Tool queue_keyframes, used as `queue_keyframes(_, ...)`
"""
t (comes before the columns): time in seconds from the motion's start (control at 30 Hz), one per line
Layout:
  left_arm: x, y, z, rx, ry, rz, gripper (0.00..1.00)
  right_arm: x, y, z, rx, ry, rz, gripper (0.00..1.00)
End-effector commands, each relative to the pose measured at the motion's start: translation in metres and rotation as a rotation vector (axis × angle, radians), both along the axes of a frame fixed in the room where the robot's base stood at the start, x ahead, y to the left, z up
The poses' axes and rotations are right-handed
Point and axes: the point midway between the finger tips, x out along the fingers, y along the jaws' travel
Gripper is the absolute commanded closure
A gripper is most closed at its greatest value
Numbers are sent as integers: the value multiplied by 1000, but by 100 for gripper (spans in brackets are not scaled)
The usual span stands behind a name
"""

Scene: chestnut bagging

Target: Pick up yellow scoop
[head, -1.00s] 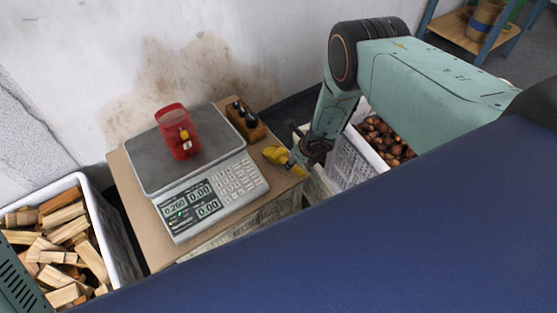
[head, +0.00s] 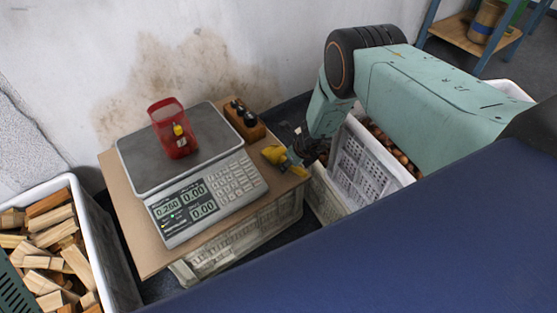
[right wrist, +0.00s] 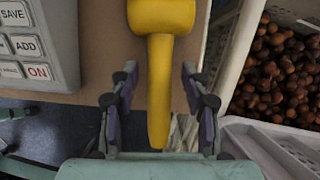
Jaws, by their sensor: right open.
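The yellow scoop (head: 274,155) lies at the right edge of the cardboard-topped stand, beside the scale. In the right wrist view the scoop (right wrist: 158,80) points its handle toward me, and the handle runs between the two fingers. My right gripper (right wrist: 160,100) is open around the handle, with a gap on both sides. In the head view my right gripper (head: 303,150) is at the scoop's handle end and partly hidden by its own arm. My left gripper is out of view.
A scale (head: 205,190) holds a red bag (head: 170,142) with a yellow item in it. A wooden block with dark bottles (head: 243,121) stands behind the scoop. White crates with chestnuts (right wrist: 275,75) are to the right. A crate of wood pieces (head: 105,235) is at left.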

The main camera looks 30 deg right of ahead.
Motion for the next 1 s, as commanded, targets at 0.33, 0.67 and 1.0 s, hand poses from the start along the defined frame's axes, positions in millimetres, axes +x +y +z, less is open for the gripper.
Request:
queue_keyframes(0.33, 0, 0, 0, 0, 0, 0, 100, 0, 0, 0, 0, 0, 0, 53)
queue_keyframes(0.67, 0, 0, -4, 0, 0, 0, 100, 0, 0, -4, 0, 0, 0, 53)
queue_keyframes(1.0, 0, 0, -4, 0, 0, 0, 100, 0, 0, -4, 0, 0, 0, 56)
